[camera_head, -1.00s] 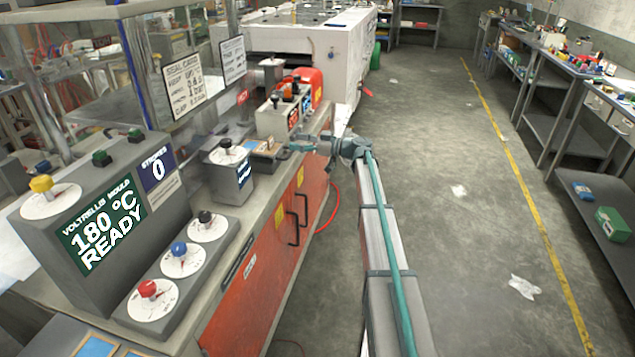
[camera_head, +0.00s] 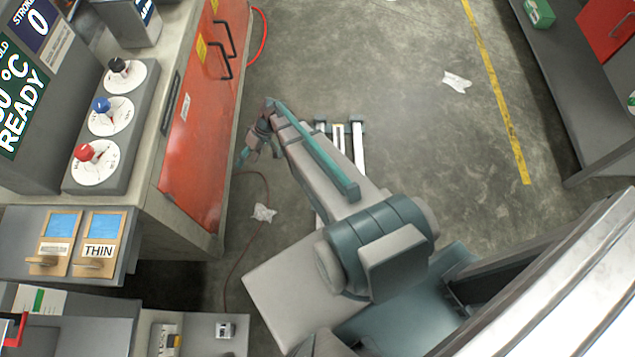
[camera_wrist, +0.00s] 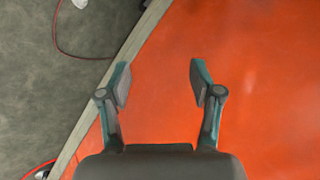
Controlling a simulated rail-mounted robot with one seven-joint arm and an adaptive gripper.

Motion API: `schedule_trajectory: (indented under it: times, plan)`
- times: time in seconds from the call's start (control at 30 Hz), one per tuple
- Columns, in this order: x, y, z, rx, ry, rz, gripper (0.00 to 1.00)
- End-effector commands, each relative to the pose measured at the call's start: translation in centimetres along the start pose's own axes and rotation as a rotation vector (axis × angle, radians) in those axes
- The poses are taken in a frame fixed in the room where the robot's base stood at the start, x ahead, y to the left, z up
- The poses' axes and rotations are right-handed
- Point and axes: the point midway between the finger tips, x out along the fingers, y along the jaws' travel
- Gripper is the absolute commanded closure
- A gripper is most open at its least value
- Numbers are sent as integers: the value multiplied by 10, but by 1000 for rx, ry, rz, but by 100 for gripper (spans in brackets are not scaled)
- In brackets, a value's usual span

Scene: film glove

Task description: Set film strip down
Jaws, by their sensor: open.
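My gripper (camera_head: 247,155) hangs beside the red cabinet front in the head view, over the floor. In the wrist view it (camera_wrist: 160,78) is open, with nothing between the fingers and the red cabinet panel (camera_wrist: 265,75) beyond them. Two tan holders with blue panels lie on a grey shelf at lower left: one (camera_head: 58,244) has a label too small to read, the other (camera_head: 101,250) reads THIN. I cannot tell whether either blue panel is the film strip. No separate film strip is identifiable, and my gripper is apart from both holders.
The bench has a dial box (camera_head: 110,128) and a mould control panel (camera_head: 25,100) above the red cabinet (camera_head: 205,130) with black handles. A red cable and white scrap (camera_head: 263,213) lie on the floor. The floor (camera_head: 400,120) right of my arm is mostly clear.

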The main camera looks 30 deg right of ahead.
Motion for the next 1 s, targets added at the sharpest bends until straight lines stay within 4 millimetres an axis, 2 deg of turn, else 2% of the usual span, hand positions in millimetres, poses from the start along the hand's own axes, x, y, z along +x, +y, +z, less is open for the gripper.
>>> schedule_trajectory:
  times: [0.03, 0.07, 0.1, 0.17, 0.2, 0.3, 0.43, 0.53, 0.57, 0.67, 0.8, 1.0]
  plan:
    - [16, -5, 49, 56, -76, 35, 35]
    - [24, -5, 73, 90, -119, 60, 35]
    - [34, -5, 105, 133, -175, 97, 35]
    - [44, -5, 152, 195, -256, 157, 35]
    - [48, -5, 183, 233, -308, 200, 35]
    - [50, -6, 252, 313, -419, 310, 35]
    - [44, -6, 319, 383, -521, 438, 35]
    - [37, -6, 349, 413, -565, 508, 35]
    - [35, -6, 356, 419, -574, 523, 39]
    - [32, -5, 367, 430, -591, 555, 55]
    - [32, -4, 370, 434, -595, 565, 78]
    - [32, -4, 369, 434, -594, 563, 78]
